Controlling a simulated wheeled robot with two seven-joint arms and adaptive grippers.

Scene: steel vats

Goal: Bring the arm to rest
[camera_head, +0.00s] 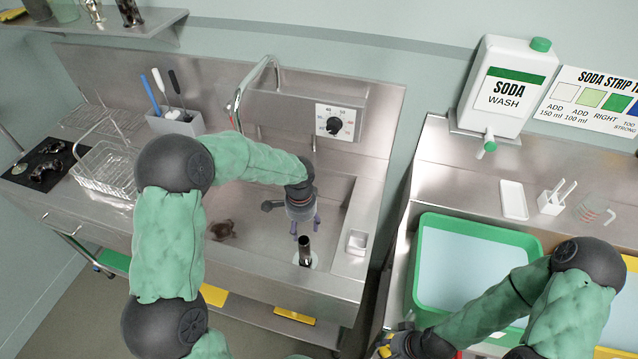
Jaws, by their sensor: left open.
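My left arm reaches in from the left, over the steel sink (262,262). A dark upright tube (304,250) stands in the basin just below the fingertips; I cannot tell the exact gap. A small brown object (222,230) lies on the basin floor, left of the gripper. My right arm comes in from the lower right, in front of the green-rimmed vat (427,262). Its gripper end is cut off at the bottom edge, so its fingers are hidden.
A tap (237,105) and a dial box (336,122) stand behind the basin. A wire basket (103,168) and a tool holder (176,124) are left. A soda wash container (507,88), a white tray (513,200) and a jug (594,211) are right.

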